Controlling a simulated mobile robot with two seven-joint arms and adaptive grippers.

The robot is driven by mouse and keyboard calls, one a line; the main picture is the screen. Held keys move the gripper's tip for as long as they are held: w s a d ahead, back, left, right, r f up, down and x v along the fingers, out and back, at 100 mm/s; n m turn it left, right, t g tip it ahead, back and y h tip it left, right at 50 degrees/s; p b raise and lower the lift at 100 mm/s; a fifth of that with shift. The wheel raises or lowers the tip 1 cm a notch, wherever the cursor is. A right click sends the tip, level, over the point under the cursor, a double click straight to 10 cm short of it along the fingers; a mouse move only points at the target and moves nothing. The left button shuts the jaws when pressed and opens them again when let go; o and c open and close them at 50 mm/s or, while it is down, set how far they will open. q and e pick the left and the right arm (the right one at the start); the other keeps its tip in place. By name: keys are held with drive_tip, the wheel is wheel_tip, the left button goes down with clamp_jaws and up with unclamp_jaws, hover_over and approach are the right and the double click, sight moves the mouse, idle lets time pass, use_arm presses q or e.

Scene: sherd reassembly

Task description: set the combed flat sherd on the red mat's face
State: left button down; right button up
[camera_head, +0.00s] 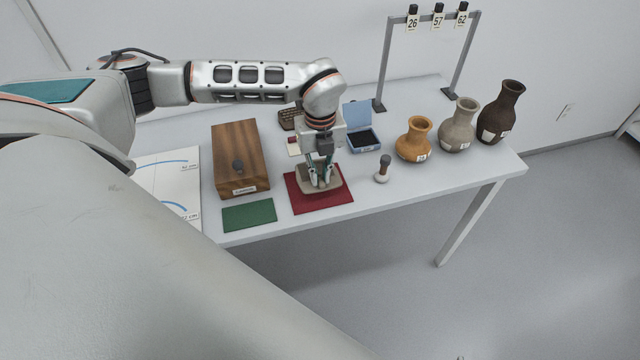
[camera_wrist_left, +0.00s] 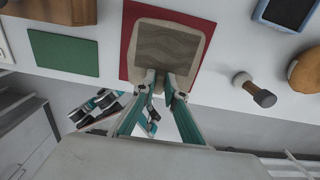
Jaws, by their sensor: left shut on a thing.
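The combed flat sherd (camera_wrist_left: 165,48) is a beige, rounded-square piece with a darker, wavy-grooved face. In the left wrist view it lies over the red mat (camera_wrist_left: 128,45), whose edges show around it. My left gripper (camera_wrist_left: 163,88) is shut on the sherd's near edge. In the head view the left gripper (camera_head: 320,184) points down over the red mat (camera_head: 335,204), and the sherd (camera_head: 305,184) shows around the fingers. I cannot tell whether the sherd touches the mat.
A green mat (camera_head: 249,215) and a wooden box (camera_head: 240,150) lie to the left. A small stamp-like tool (camera_head: 383,168) stands to the right, with a blue open case (camera_head: 362,138) behind. Several vases, including an orange one (camera_head: 413,142), stand farther right. The table's front edge is close.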

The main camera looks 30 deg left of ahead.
sight(320, 178)
use_arm(q)
drive_tip(key=shift+f, duration=1.9)
drive_tip(key=shift+f, duration=0.2)
drive_tip(key=c, duration=2.1)
unclamp_jaws()
drive_tip(key=shift+r, duration=0.1)
